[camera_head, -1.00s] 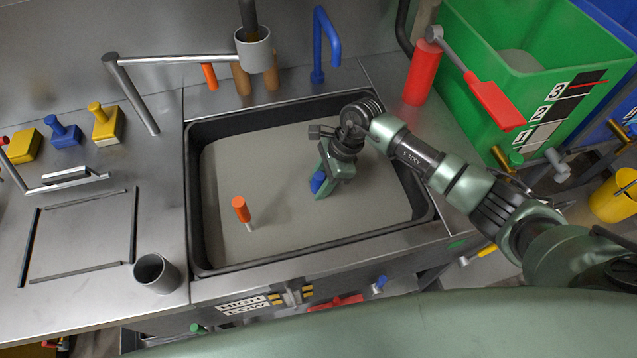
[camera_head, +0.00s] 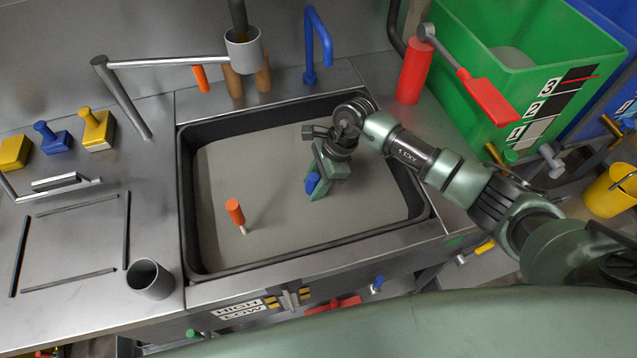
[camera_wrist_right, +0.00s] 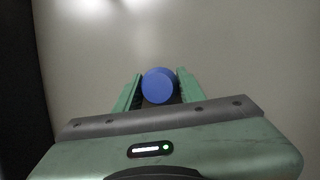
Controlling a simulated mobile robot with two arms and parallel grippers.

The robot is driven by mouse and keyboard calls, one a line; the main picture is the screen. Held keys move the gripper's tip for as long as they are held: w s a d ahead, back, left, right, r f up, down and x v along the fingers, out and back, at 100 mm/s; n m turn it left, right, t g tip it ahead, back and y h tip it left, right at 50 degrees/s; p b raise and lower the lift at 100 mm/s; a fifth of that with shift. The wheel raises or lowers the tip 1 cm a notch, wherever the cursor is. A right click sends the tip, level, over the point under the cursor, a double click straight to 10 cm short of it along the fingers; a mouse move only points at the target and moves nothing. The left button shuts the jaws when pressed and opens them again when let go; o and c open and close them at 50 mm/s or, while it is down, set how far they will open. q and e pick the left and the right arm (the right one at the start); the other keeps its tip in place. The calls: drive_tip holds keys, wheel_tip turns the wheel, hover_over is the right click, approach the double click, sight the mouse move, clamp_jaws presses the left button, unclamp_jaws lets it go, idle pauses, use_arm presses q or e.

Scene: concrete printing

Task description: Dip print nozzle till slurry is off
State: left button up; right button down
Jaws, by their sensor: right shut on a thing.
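My right gripper (camera_head: 317,183) reaches down into the black-rimmed basin (camera_head: 184,215), over its flat grey contents (camera_head: 275,165). It is shut on a blue round-ended thing (camera_head: 312,184), which also shows between the two green fingers in the right wrist view (camera_wrist_right: 158,85). I cannot tell whether this is the print nozzle. Its lower part is hidden, so I cannot tell how deep it sits or whether slurry clings to it. An orange-topped piece with a pale lower end (camera_head: 235,211) stands tilted in the basin, left of the gripper. My left gripper is not in view.
A blue tap (camera_head: 325,45) and a grey cup on a swing arm (camera_head: 244,52) stand behind the basin. A red cylinder (camera_head: 413,72) and green bin (camera_head: 520,75) are at the right. A metal cup (camera_head: 150,278) stands on the left counter.

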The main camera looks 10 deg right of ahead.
drive_tip(key=shift+a, duration=0.15)
drive_tip(key=shift+d, duration=1.05)
drive_tip(key=shift+r, duration=0.1)
wheel_tip(320, 180, up, 19)
drive_tip(key=p, duration=0.9)
drive_tip(key=shift+p, duration=0.3)
idle(0.7)
